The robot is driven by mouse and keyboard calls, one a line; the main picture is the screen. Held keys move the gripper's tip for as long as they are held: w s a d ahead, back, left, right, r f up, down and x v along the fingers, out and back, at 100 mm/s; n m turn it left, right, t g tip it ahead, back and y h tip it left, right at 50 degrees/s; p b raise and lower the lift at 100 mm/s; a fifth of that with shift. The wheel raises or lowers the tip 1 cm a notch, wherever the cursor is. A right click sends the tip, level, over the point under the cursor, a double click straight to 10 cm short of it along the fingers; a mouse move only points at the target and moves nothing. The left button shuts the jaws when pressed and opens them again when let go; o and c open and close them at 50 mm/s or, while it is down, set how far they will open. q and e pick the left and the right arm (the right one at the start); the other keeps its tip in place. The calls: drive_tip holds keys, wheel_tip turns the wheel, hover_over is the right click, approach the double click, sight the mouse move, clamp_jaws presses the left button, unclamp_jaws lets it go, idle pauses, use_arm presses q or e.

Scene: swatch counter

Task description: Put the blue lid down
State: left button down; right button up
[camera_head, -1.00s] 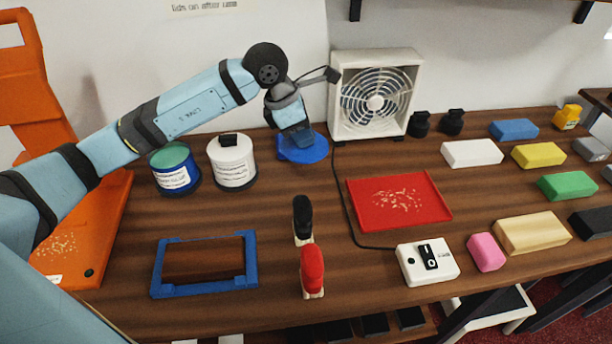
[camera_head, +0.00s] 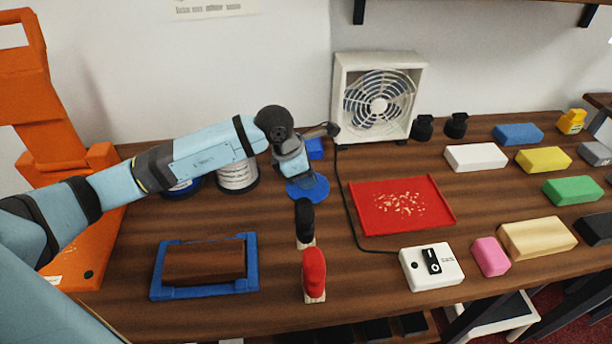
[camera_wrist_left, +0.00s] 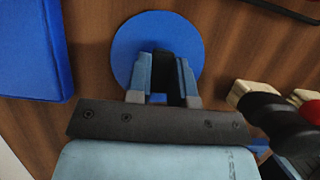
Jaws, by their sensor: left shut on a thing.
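The blue lid (camera_head: 317,188) is a flat round disc in the middle of the head view, just behind the black-handled brush. My left gripper (camera_head: 298,172) is above it and shut on it. In the left wrist view the lid (camera_wrist_left: 150,28) looks flat under the fingertips (camera_wrist_left: 168,62), which hide its middle. I cannot tell whether the lid touches the counter or hangs just above it. My right gripper is not in view.
A blue block (camera_head: 315,148) stands behind the lid. The black brush (camera_head: 304,218) and red brush (camera_head: 314,272) are in front. A red tray (camera_head: 400,205) is to the right, with a cable between. A white can (camera_head: 238,178) is partly behind my arm.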

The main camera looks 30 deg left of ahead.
use_arm(q)
drive_tip(key=shift+f, duration=0.15)
drive_tip(key=c, duration=1.4)
unclamp_jaws()
drive_tip(key=shift+c, duration=0.2)
drive_tip(key=o, duration=0.4)
drive_tip(key=v, duration=1.2)
drive_tip(key=shift+p, duration=0.35)
